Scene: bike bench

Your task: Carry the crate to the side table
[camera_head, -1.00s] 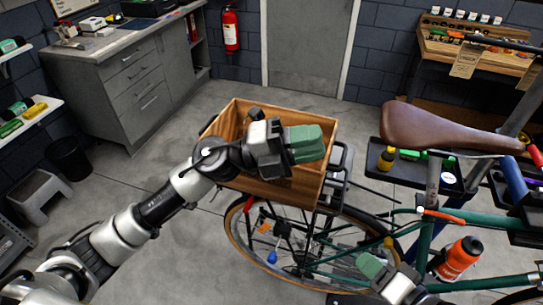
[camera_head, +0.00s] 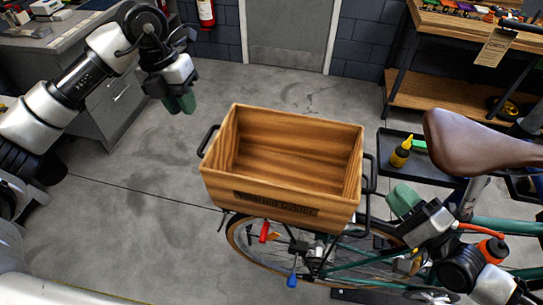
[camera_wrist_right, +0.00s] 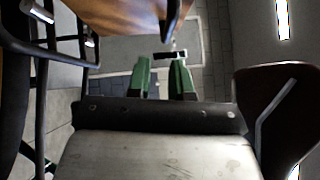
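The wooden crate (camera_head: 226,176) is empty and sits on the rear rack of the bicycle, its lettered side facing me. It has a black handle on each end: the left one (camera_head: 207,140) and the right one (camera_head: 370,174). My left gripper (camera_head: 180,103) hangs in the air up and left of the crate, apart from it; its finger gap is not clear. My right gripper (camera_head: 402,199) is just right of the right handle. In the right wrist view its fingers (camera_wrist_right: 162,80) are apart with nothing between them, and part of the crate (camera_wrist_right: 130,12) shows ahead.
The brown saddle (camera_head: 470,145) and a black tray (camera_head: 425,167) with a yellow bottle (camera_head: 401,151) are right of the crate. A grey drawer cabinet (camera_head: 118,108) stands at the left, behind my left arm. Open floor (camera_head: 140,165) lies left of the crate.

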